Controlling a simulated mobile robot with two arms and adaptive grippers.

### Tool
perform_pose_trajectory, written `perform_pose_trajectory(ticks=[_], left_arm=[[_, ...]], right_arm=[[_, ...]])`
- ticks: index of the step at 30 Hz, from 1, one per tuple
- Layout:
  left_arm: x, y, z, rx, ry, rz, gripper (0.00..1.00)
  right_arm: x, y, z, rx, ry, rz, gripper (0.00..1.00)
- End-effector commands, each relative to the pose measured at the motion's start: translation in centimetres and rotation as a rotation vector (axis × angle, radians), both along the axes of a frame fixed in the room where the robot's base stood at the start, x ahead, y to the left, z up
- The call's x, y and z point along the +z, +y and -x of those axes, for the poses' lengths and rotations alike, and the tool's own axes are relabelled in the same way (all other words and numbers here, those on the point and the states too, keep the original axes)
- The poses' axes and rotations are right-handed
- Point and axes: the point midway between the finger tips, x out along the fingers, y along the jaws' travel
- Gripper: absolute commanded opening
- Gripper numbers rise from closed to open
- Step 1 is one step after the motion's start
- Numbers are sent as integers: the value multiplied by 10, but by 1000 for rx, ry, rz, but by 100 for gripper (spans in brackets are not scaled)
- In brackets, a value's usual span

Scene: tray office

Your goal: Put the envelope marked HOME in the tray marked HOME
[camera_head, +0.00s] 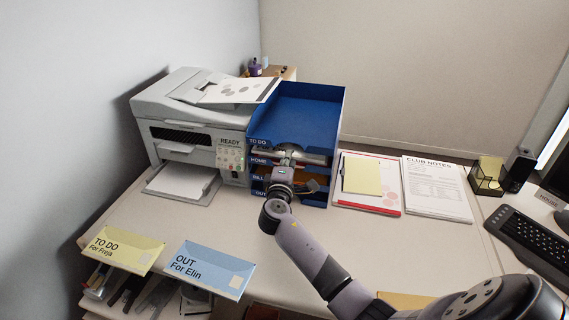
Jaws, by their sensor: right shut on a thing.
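A blue stack of trays (338,125) stands on the desk beside the printer, its levels labelled TO DO, HOME, BILL and OUT from top to bottom. My right gripper (286,160) is at the front of the stack, around the HOME level, shut on a thin pale thing (262,154) that looks like an envelope. No marking on it can be read, and the gripper hides much of the HOME tray (259,161). An orange-brown item shows in a level below, partly hidden by my wrist. My left gripper is not in view.
A yellow TO DO envelope (123,250) and a blue OUT envelope (210,270) lie at the front left. A printer (190,125) stands left of the stack. Papers (437,188) and a keyboard (530,245) are to the right. The desk's middle is mostly clear.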

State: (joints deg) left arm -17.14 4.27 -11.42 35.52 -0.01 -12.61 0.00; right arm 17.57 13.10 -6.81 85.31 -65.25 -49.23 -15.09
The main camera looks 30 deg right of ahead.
Motion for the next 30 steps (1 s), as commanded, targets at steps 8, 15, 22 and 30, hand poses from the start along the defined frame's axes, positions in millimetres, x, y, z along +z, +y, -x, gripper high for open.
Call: perform_pose_trajectory(ticks=[8, 15, 22, 30], left_arm=[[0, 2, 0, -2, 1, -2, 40], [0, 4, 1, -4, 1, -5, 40], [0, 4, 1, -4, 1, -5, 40], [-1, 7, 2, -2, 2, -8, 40]], right_arm=[[0, -3, -1, 0, -1, 1, 0], [1, -3, -1, 0, -1, 1, 16], [0, -3, -1, 0, -1, -1, 31], [-2, -2, 0, 0, 2, -2, 31]])
